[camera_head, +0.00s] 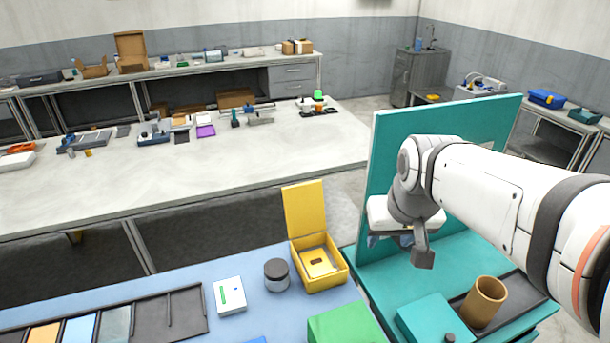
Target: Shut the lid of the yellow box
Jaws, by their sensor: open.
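The yellow box (320,277) stands on the blue table surface at the lower middle. Its yellow lid (305,209) is open and stands nearly upright at the back of the box. A flat yellow piece with a dark slot (319,261) lies inside the box. My gripper (422,256) is to the right of the box, apart from it, beside a teal upright panel. One dark finger shows pointing down; the rest is hidden by the wrist. I see nothing held in it.
A dark-lidded jar (277,275) stands close to the box's left. A green block (344,325) is just in front. The teal panel (376,190) rises to the right. A brown cup (485,301) and teal block (434,318) stand further right.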

